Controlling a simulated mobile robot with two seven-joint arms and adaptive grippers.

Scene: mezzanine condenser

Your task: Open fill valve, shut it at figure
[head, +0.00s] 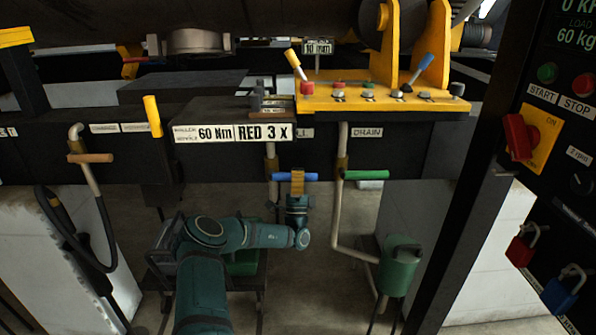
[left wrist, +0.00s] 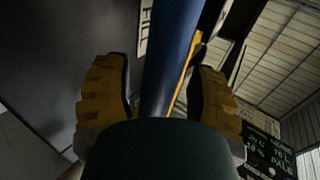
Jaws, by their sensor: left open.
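The fill valve's blue handle (head: 311,177) lies crosswise on a pipe under the dark beam in the head view. My left gripper (head: 297,182), with yellow fingers, is at the middle of this handle. In the left wrist view the blue handle (left wrist: 172,50) runs between the two open fingers of my left gripper (left wrist: 158,92), with dark gaps on both sides. A FILL label (left wrist: 144,28) shows behind it. The readout (head: 576,25) at the upper right shows a load of 60 kg; its top line is cut off. My right gripper is not in view.
A green drain handle (head: 366,175) sits close to the right, under a DRAIN label (head: 367,132). A green can (head: 399,265) stands below. A yellow lever panel (head: 385,101) overhangs above. A dark post (head: 463,190) stands right.

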